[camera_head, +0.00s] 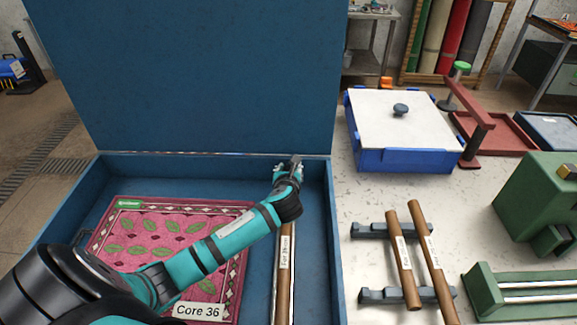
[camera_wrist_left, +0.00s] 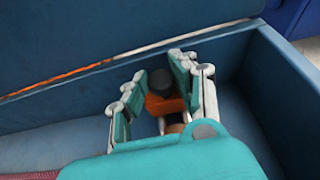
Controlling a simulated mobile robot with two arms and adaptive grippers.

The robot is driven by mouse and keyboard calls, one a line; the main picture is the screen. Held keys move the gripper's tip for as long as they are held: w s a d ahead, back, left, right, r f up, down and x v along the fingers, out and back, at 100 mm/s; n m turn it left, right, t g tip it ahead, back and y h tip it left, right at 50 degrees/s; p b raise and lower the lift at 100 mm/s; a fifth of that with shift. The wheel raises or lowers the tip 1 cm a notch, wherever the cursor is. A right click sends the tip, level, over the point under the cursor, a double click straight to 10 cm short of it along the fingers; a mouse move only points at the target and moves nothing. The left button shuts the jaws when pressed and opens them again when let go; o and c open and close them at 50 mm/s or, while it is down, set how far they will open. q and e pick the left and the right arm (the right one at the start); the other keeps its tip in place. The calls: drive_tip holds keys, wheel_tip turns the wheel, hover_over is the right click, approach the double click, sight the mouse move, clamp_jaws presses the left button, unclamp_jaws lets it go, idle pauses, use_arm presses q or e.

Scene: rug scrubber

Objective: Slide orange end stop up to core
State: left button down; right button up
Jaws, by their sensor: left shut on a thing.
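The orange end stop (camera_wrist_left: 157,104), with a dark round knob on top, sits between the fingers of my left gripper (camera_wrist_left: 152,92) in the left wrist view. The gripper is shut on it. In the head view my left gripper (camera_head: 289,168) is at the far right end of the blue case and hides the end stop. The core, a brown labelled tube (camera_head: 284,270), lies along the case's right side, its far end by the gripper. The wrist view shows a tan round end (camera_wrist_left: 175,128) close to the end stop; any gap is unclear. My right gripper is out of view.
The blue case (camera_head: 333,250) has a raised lid (camera_head: 190,75) behind the gripper and a side wall close to its right. A pink patterned rug (camera_head: 130,232) lies left of the core. Two brown tubes (camera_head: 399,255) rest on grey supports on the bench to the right.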

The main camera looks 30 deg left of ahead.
use_arm(q)
drive_tip(key=shift+s+d+r+p, duration=0.1)
drive_tip(key=shift+s+d+p, duration=0.25)
drive_tip(key=shift+s, duration=0.15)
drive_tip(key=shift+s+d+p, duration=0.25)
drive_tip(key=shift+s+p, duration=0.1)
drive_tip(key=shift+s, duration=0.15)
drive_tip(key=shift+s+d, duration=0.1)
drive_tip(key=shift+s, duration=0.1)
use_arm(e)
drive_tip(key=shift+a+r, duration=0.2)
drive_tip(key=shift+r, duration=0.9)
use_arm(q)
drive_tip(key=shift+w, duration=0.1)
drive_tip(key=c, duration=1.1)
unclamp_jaws()
drive_tip(key=shift+o, duration=0.2)
drive_tip(key=v, duration=1.2)
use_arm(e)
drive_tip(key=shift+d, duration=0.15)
